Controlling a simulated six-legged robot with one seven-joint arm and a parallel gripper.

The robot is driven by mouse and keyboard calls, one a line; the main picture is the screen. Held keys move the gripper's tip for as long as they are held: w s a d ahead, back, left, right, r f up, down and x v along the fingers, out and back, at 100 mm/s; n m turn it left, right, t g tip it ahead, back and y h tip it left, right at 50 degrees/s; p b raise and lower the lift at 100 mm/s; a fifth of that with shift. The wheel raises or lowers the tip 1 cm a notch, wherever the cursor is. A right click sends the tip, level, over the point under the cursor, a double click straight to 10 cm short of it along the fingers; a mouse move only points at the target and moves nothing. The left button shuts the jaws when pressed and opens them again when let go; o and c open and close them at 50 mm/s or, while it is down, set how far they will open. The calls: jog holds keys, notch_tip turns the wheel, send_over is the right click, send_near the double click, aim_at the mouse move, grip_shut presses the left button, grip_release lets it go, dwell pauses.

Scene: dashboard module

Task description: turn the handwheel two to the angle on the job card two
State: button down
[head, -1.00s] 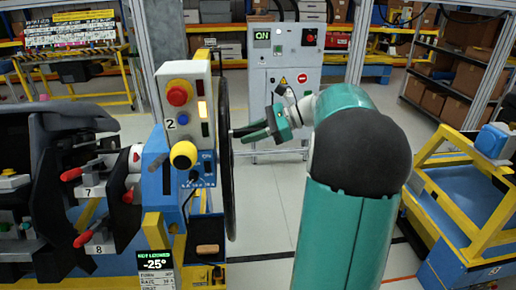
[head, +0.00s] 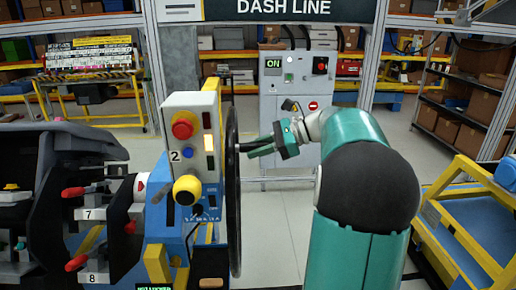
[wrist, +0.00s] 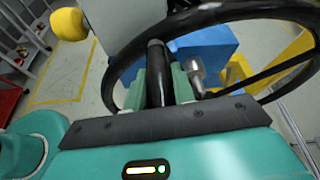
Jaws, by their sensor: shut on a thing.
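Handwheel two (head: 233,200) is a large black wheel, seen nearly edge-on in the head view, on the right side of a grey control box (head: 193,140) marked 2. Its rim (wrist: 122,70) also shows in the wrist view. My gripper (head: 250,149) reaches it from the right. In the wrist view my gripper (wrist: 168,85) has its two green fingers on either side of a black handle (wrist: 155,75) of the wheel and is shut on it. A display (head: 155,287) is cut off at the bottom edge; its angle is out of view. I cannot make out job card two.
A dark dashboard module (head: 60,170) stands at the left. A yellow and blue cart (head: 470,220) is at the right. The floor behind the wheel is clear.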

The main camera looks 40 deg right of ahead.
jog(key=c, duration=1.2)
grip_release()
jog(key=shift+f, duration=0.15)
jog(key=shift+o, duration=0.2)
jog(key=shift+d, duration=0.1)
jog(key=v, duration=1.3)
jog(key=shift+s+d+r, duration=0.2)
jog(key=shift+s+r, duration=0.05)
